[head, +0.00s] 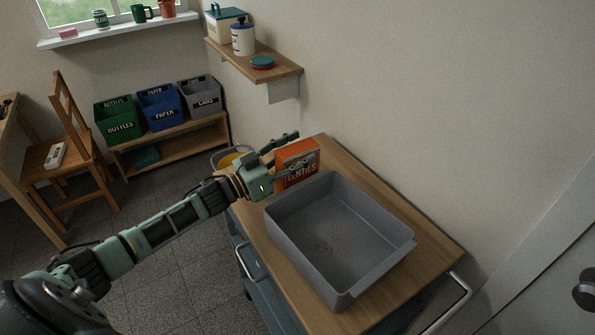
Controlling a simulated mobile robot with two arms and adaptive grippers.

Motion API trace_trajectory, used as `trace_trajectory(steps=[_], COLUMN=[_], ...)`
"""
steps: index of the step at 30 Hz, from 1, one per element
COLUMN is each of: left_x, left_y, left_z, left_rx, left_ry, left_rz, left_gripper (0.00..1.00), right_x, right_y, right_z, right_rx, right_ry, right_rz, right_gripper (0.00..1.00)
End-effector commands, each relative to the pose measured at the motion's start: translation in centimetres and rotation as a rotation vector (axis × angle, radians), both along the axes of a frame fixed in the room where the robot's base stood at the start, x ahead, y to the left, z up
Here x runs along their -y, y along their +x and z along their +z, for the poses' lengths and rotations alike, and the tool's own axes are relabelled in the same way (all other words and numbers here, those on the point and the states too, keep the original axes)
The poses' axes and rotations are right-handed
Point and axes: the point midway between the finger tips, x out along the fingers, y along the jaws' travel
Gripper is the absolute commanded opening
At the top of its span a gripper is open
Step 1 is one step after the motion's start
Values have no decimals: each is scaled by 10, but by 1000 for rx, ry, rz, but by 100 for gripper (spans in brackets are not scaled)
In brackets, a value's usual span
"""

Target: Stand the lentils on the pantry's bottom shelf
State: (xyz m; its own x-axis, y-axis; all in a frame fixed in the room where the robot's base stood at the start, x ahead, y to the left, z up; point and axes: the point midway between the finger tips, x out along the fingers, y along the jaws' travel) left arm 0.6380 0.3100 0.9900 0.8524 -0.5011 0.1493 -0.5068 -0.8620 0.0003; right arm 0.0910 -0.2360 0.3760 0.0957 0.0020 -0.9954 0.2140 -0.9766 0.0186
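The lentils are an orange-red box (309,155) with pale lettering. It stands upright on the far end of the wooden cart top, just behind the grey tray. My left gripper (297,151) reaches in from the left at the box. Its fingers are spread, one in front of the box's label and one past its far side. The front finger hides part of the label. I cannot tell whether either finger touches the box. My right gripper and the pantry are not in view.
A large empty grey tray (408,237) covers most of the cart top (432,250). A wall shelf (285,70) with canisters is above and behind. Several bins stand on a low bench (185,138) at the back left, near a wooden chair (65,155). Bare floor lies left of the cart.

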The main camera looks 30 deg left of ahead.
Motion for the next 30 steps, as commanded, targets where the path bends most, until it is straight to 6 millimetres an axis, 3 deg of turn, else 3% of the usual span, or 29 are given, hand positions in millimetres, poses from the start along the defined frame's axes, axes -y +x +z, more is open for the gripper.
trace_trajectory(steps=[15, 30], left_x=[0, 0], left_y=[0, 0], left_z=[0, 3], left_rx=[0, 3], left_ry=[0, -1], left_rz=[0, -1], left_gripper=[0, 0], right_x=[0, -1], right_y=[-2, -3], right_z=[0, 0], right_rx=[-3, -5], right_ry=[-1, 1], right_rz=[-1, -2], right_gripper=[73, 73])
